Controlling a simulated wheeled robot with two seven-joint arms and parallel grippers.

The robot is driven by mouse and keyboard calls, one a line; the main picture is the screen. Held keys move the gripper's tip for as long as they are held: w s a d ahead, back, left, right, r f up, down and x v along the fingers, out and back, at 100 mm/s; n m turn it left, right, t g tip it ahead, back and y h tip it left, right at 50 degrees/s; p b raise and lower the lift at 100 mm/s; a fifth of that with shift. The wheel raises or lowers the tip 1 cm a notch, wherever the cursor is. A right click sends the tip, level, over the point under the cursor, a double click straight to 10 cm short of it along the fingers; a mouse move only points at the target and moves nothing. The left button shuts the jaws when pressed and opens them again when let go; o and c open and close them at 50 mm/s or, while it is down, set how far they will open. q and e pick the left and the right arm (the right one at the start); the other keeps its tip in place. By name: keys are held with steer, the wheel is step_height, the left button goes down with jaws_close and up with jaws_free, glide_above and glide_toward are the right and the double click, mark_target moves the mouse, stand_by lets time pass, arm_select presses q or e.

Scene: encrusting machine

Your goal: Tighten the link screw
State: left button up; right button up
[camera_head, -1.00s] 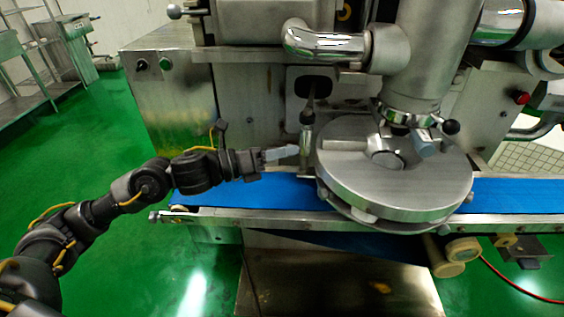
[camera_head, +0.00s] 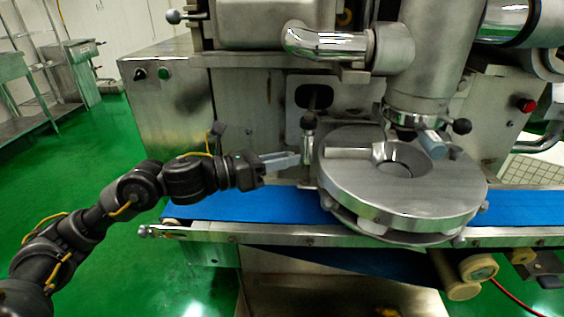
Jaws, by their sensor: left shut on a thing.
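My left gripper (camera_head: 297,158) reaches in from the left above the blue belt. Its light grey fingers point right and are shut on the link screw (camera_head: 308,138), an upright metal rod beside the left edge of the round steel disc (camera_head: 440,205). The fingers meet the lower part of the screw; the exact contact is too small to see. The screw's lower end is partly hidden behind the fingers and disc. The disc has a central hole below the steel nozzle column (camera_head: 430,60).
A blue conveyor belt (camera_head: 235,206) with a metal side rail (camera_head: 270,237) runs beneath the disc and my left gripper. The machine body stands close behind. A clamp knob (camera_head: 462,126) sticks out at the nozzle. Green floor is free at the left.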

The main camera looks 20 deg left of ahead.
arm_select(q)
steer(key=o, duration=1)
steer(key=b+v, duration=0.2)
steer(key=v, duration=0.8)
steer(key=shift+s+a, duration=0.25)
steer(key=shift+a, duration=0.05)
arm_select(e)
steer(key=shift+v, duration=2.5)
steer(key=shift+w, duration=0.1)
